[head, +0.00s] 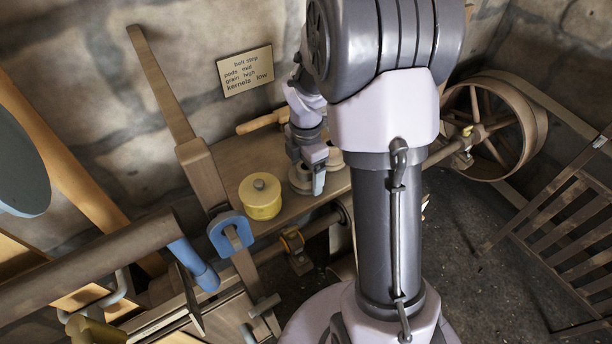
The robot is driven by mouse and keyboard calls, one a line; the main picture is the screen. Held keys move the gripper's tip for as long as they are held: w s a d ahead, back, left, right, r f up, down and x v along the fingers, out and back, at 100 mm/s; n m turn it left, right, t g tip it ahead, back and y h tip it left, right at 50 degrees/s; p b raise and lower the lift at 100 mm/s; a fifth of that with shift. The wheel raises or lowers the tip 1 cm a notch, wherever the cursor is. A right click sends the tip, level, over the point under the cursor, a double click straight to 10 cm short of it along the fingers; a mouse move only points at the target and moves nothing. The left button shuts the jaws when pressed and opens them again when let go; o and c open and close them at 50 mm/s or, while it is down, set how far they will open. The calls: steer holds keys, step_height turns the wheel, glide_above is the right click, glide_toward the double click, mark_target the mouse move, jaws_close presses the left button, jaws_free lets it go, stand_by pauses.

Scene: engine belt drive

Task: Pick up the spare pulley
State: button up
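A small pale brown round piece with a stepped rim (299,180), which looks like the spare pulley, sits on the wooden bench (283,152). My gripper (313,180) is over the bench, pointing down right at this piece and partly covering it. A pale rounded part (336,158) shows just right of the gripper; I cannot tell whether it belongs to the same piece. One finger shows clearly; the other is hard to make out, so the grip is unclear.
A yellow lidded pot (262,200) stands left of my gripper. A wooden roller-like tool (262,122) lies at the bench's back. A large spoked wheel (492,130) on a shaft is at right. A blue-collared lever (232,236) rises at front left. A slatted rack (570,215) stands far right.

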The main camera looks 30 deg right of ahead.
steer(key=c, duration=1.1)
steer(key=shift+c, duration=0.7)
steer(key=shift+w+r, duration=0.1)
steer(key=shift+r, duration=0.05)
